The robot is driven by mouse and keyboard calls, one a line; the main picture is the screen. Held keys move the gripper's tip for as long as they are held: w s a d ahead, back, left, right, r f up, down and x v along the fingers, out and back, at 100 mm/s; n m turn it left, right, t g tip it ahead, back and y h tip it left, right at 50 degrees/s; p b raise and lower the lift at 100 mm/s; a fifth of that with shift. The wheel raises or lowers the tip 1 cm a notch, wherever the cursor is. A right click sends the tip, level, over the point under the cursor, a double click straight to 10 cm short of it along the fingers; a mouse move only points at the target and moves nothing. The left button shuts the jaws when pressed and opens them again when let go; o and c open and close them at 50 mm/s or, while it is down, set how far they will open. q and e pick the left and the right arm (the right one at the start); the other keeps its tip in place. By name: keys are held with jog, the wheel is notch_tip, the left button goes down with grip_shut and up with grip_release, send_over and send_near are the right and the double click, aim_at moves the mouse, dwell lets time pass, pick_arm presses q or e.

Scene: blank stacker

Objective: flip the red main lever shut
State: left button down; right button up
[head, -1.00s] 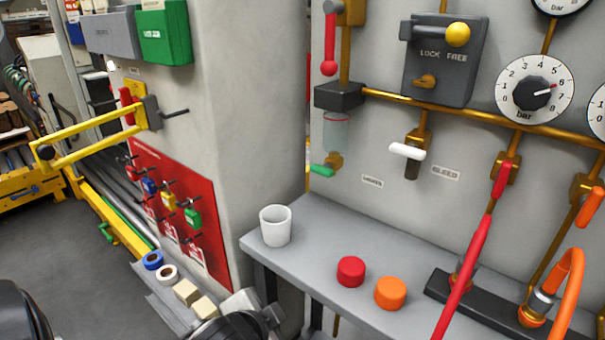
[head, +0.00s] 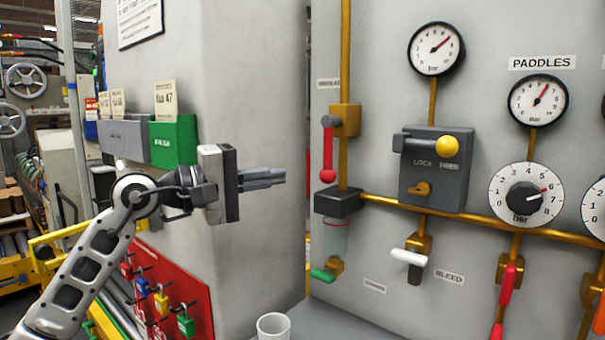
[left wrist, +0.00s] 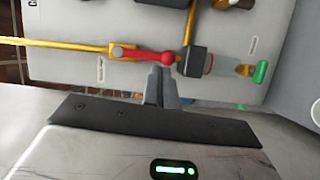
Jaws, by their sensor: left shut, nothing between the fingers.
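The red main lever (head: 328,150) hangs down from a brass valve on the vertical brass pipe of the grey panel. It also shows in the left wrist view (left wrist: 142,55), just beyond my fingertips. My left gripper (head: 283,176) is raised in front of the pillar, pointing right toward the lever. Its fingers are shut and empty. In the head view a gap shows between the fingertips and the lever. In the left wrist view my left gripper (left wrist: 162,72) overlaps the lever's knob end; I cannot tell the depth between them. My right gripper is not in view.
A dark block (head: 338,202) and a clear cup with a green handle (head: 323,275) sit below the lever. A grey lock box (head: 433,180) with a yellow knob is to the right. A white cup (head: 273,326) stands on the shelf. The pillar edge is close to my left gripper.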

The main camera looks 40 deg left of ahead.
aim_at(330, 150)
pick_arm(q)
jog(key=a, duration=0.1)
jog(key=a+m+y, duration=0.1)
jog(key=a+y, duration=0.1)
jog(key=shift+s+a+r, duration=0.1)
jog(key=shift+s+r, duration=0.05)
jog(key=shift+r, duration=0.15)
jog(key=p+x, duration=0.4)
jog(key=x, duration=0.6)
jog(key=shift+f+g, duration=0.3)
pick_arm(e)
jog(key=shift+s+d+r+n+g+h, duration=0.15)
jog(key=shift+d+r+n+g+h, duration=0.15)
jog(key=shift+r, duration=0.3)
pick_arm(q)
jog(key=shift+p, duration=0.3)
